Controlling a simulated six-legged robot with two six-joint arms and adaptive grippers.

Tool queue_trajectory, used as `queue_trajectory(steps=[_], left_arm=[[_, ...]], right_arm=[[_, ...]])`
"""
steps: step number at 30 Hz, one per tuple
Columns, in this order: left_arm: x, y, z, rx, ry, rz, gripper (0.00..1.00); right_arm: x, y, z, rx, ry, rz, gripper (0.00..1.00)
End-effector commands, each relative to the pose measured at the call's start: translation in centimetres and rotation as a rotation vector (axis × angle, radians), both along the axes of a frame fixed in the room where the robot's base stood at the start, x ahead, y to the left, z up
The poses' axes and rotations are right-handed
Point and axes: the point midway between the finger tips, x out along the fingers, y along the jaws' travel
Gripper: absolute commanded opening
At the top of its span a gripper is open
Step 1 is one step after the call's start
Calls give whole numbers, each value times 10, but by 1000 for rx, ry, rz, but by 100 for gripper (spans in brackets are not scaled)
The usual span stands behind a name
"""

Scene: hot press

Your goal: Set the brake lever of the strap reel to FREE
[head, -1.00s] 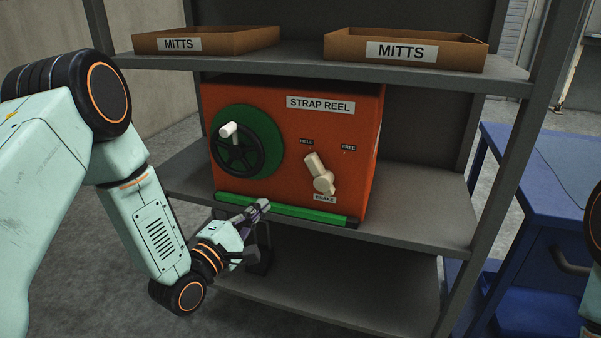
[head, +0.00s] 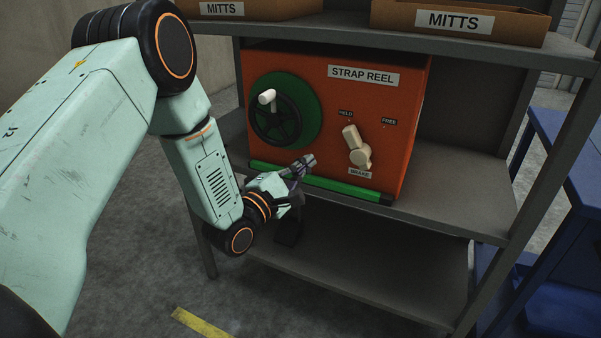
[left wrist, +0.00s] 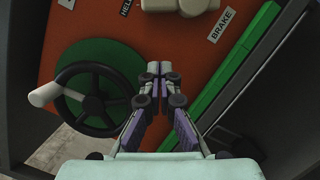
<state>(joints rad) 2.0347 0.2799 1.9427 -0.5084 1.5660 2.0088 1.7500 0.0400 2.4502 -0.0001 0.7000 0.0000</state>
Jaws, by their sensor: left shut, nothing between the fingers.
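The strap reel (head: 300,75) is an orange box on the middle shelf, with a green disc and black handwheel (head: 274,120) on its left. The cream brake lever (head: 350,138) is on its right face, above the BRAKE label. It tilts up and left, toward the HELD label (head: 346,113); the FREE label (head: 389,121) is to the right. My left gripper (head: 309,161) is shut and empty in front of the reel's lower part, left of and below the lever, apart from it. In the left wrist view the lever (left wrist: 180,5) is cut off at the top edge. My right gripper is not in view.
A green bar (head: 340,188) runs along the reel's lower front edge. Cardboard boxes labelled MITTS (head: 480,20) stand on the shelf above.

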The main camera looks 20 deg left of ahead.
Motion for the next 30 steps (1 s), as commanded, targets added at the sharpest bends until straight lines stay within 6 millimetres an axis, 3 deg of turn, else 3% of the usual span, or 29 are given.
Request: queue_trajectory(steps=[9,18,30], left_arm=[[58,-16,6,1,-5,-2,0],[53,-46,24,0,0,-1,0],[53,-48,27,-1,1,1,0]], right_arm=[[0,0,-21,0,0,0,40],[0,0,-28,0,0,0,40],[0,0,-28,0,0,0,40]])
